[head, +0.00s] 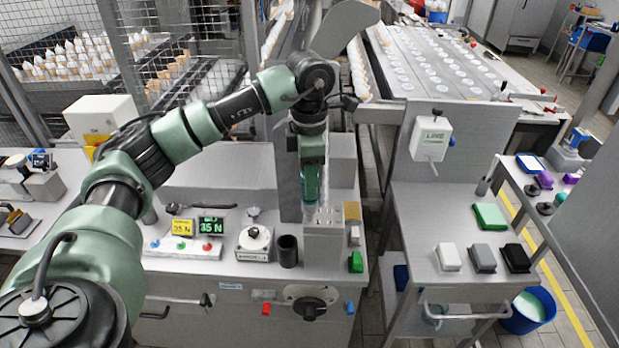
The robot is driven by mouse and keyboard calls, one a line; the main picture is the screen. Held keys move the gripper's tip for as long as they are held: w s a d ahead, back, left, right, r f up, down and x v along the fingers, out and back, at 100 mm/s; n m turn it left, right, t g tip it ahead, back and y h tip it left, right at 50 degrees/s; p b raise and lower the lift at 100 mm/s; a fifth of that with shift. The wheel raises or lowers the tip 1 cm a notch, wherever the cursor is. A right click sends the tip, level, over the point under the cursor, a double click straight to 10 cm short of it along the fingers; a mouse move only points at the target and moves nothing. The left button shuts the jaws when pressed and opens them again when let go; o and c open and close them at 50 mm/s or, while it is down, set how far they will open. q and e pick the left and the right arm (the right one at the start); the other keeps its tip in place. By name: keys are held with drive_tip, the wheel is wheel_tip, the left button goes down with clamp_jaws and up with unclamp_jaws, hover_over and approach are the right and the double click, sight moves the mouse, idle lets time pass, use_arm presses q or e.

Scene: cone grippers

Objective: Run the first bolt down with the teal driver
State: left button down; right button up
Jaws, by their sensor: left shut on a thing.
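My left gripper (310,165) hangs straight down in the middle of the head view, above the workbench. It is shut on the teal driver (310,186), which stands upright with its lower end at the back left of a grey metal block (325,248). The block's top shows several small dark spots; I cannot tell which is the first bolt, or whether the driver tip touches one. The jaws are hard to make out against the arm and driver. My right gripper is not in view.
Left of the block are a dark cup (287,251), a round dial unit (254,241) and two displays reading 35 N (196,227). A side table (445,215) holds several coloured blocks. A wire mesh guard (60,60) stands behind left.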

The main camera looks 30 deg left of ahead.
use_arm(q)
drive_tip(key=shift+f+b, duration=0.45)
drive_tip(key=shift+f, duration=0.15)
drive_tip(key=shift+s+d+f, duration=0.1)
drive_tip(key=shift+s+f, duration=0.05)
drive_tip(key=shift+f, duration=0.1)
idle(1.3)
drive_tip(key=shift+r, duration=0.5)
idle(0.6)
drive_tip(key=shift+w+r, duration=0.1)
drive_tip(key=shift+w, duration=0.1)
